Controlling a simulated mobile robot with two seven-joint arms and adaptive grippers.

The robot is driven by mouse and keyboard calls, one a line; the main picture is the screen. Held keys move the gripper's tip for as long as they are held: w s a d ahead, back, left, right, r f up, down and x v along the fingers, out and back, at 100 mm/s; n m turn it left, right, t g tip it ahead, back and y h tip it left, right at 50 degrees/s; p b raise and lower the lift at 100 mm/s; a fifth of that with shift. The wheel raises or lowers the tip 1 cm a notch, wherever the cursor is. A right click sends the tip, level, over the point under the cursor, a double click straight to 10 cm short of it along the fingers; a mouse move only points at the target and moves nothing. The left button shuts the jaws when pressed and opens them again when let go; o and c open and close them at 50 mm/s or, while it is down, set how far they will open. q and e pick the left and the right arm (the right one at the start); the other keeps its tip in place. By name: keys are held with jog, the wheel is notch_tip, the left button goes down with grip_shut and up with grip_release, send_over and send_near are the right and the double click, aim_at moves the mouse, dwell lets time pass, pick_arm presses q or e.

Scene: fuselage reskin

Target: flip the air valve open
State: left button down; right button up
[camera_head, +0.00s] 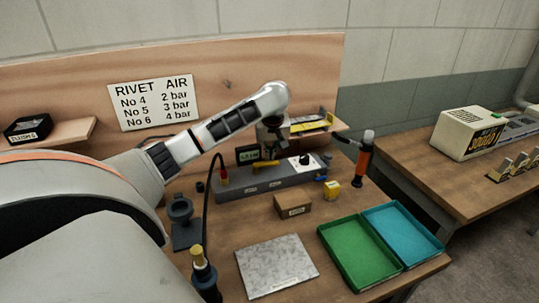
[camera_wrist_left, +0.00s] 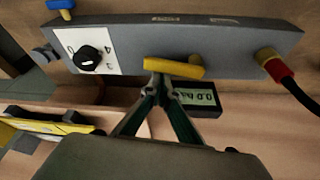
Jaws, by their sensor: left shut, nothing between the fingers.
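The air valve's yellow lever (camera_head: 265,166) is on the long grey air box (camera_head: 238,185). In the left wrist view the yellow lever (camera_wrist_left: 174,68) lies roughly along the length of the grey box (camera_wrist_left: 215,42). My left gripper (camera_head: 269,150) reaches down over the box from behind the lever. In the wrist view its fingertips (camera_wrist_left: 160,82) are shut together with nothing between them, right at the lever's edge. I cannot tell whether they touch it. My right gripper is not in view.
A black dial (camera_wrist_left: 90,58) on a white plate and a hose fitting (camera_wrist_left: 267,58) flank the lever. A small display (camera_wrist_left: 200,99) stands behind the box. A cardboard box (camera_head: 292,206), green tray (camera_head: 355,253) and metal sheet (camera_head: 276,265) lie in front.

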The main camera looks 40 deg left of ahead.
pick_arm(q)
jog(key=m, duration=0.2)
jog(key=s+d+m+h, duration=0.1)
jog(key=m, duration=0.1)
jog(key=d+m+t, duration=0.1)
jog(key=shift+s+m+h, duration=0.3)
jog(key=shift+m, duration=0.1)
jog(key=s+m+h, duration=0.1)
jog(key=m, duration=0.1)
jog(key=s+d+m, duration=0.1)
jog(key=m, duration=0.2)
jog(key=shift+s+d+m+h, duration=0.2)
jog(key=shift+m+h, duration=0.1)
jog(key=shift+h, duration=0.1)
jog(key=shift+d, duration=0.1)
jog(key=shift+s+d, duration=0.15)
jog(key=shift+d, duration=0.5)
